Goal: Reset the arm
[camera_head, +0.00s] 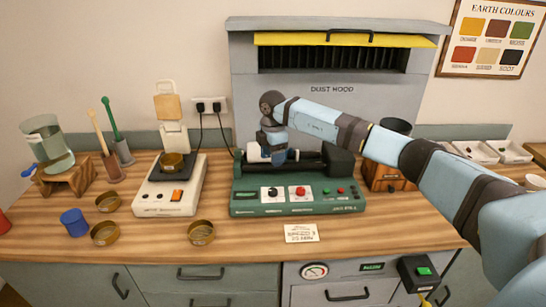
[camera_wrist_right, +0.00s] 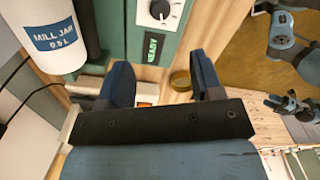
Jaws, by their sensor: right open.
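My right arm (camera_head: 390,145) reaches in from the right in the head view. Its gripper (camera_head: 279,158) points down over the green roller machine (camera_head: 300,207). In the right wrist view the two dark blue fingers of the right gripper (camera_wrist_right: 163,78) stand apart with nothing between them. The white mill jar (camera_wrist_right: 58,42), labelled "MILL JAR 0.5 L", is beside the fingers at upper left, not between them. In the head view the jar is largely hidden by the gripper.
The dust hood (camera_head: 335,90) rises behind. White trays (camera_head: 475,151) lie at right. The counter's front strip is mostly clear.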

